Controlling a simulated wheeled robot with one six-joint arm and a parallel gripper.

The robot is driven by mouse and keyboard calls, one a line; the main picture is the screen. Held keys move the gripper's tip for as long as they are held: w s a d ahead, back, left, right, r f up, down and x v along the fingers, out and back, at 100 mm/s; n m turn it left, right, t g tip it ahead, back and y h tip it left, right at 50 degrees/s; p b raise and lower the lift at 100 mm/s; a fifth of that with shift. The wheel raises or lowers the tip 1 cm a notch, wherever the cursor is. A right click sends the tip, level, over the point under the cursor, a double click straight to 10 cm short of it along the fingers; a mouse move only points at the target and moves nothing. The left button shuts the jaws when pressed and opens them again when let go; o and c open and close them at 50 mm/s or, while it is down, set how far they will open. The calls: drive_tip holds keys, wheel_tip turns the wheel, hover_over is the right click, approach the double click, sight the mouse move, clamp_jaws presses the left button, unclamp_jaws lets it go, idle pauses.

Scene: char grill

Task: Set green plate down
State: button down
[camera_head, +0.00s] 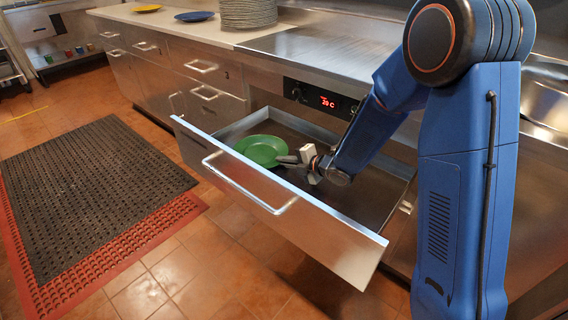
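The green plate (262,150) is inside the open metal drawer (290,222), toward its left part. It looks roughly level; I cannot tell whether it touches the drawer floor. My gripper (287,160) reaches into the drawer from the right, with its fingertips at the plate's right rim. The fingers appear to be around the rim, but they are small here and I cannot tell whether they grip it. The front part of the plate is partly hidden by the drawer front.
A yellow plate (146,9), a blue plate (194,16) and a stack of plates (248,13) are on the white counter (205,29). A control panel with a red display (327,102) is above the drawer. Dark and red mats (90,185) lie on the tiled floor at left.

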drive_tip(key=shift+f, duration=0.35)
drive_tip(key=c, duration=2.3)
unclamp_jaws()
drive_tip(key=shift+f, duration=0.1)
drive_tip(key=shift+s+d+r, duration=0.2)
drive_tip(key=shift+d+r, duration=0.1)
drive_tip(key=shift+d, duration=0.05)
drive_tip(key=v, duration=1.1)
drive_tip(key=shift+s, duration=0.1)
drive_tip(key=shift+d, duration=0.1)
